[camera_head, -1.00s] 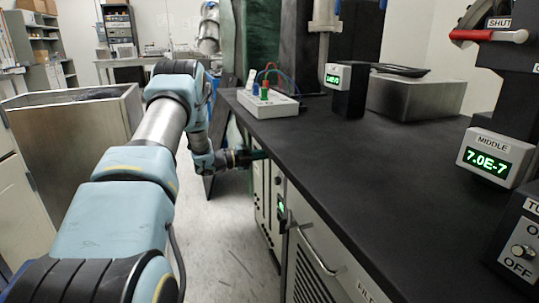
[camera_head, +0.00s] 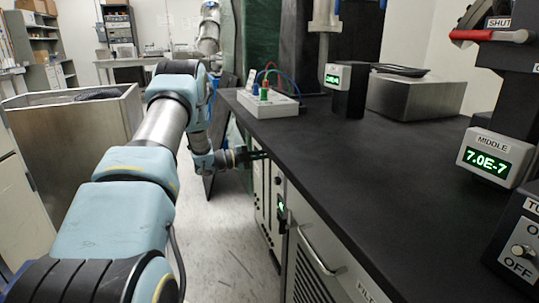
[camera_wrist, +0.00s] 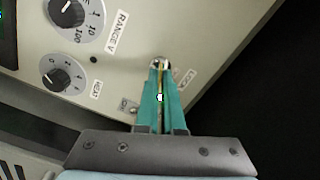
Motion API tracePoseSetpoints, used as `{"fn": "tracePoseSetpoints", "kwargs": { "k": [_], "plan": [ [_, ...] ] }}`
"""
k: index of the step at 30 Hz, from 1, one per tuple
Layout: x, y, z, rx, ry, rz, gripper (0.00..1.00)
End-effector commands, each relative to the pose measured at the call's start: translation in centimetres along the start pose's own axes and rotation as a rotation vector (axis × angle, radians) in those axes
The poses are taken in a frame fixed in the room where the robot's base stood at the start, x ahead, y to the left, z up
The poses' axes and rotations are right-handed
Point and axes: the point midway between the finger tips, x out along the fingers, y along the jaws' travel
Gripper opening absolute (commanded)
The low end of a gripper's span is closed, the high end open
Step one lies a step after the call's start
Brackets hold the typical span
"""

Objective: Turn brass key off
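In the wrist view, my gripper (camera_wrist: 161,66) has its two teal fingers close together, tips at a small round metal lock on a pale instrument panel (camera_wrist: 120,58). A thin brass-coloured strip, which looks like the brass key (camera_wrist: 161,82), shows between the fingers, and they appear shut on it. The key's turn angle is mostly hidden by the fingers. In the head view, my gripper (camera_head: 258,154) reaches the front of the cabinet under the black bench top, and the key is too small to make out.
On the panel are a RANGE V dial (camera_wrist: 76,14), a lower dial (camera_wrist: 62,78) and a small toggle switch (camera_wrist: 131,108). The black bench top (camera_head: 330,165) overhangs the cabinet, whose door handle (camera_head: 318,245) sticks out nearer me. The floor (camera_head: 220,235) left of the cabinet is clear.

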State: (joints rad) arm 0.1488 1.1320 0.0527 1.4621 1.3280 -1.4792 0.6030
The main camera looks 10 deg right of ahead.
Motion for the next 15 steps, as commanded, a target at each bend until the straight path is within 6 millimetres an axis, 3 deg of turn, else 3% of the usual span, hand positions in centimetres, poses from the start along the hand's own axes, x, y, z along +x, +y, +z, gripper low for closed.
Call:
{"fn": "tracePoseSetpoints", "kwargs": {
  "k": [15],
  "plan": [
    [-0.12,-0.08,0.03,-0.491,-0.002,0.000,0.00]
  ]
}}
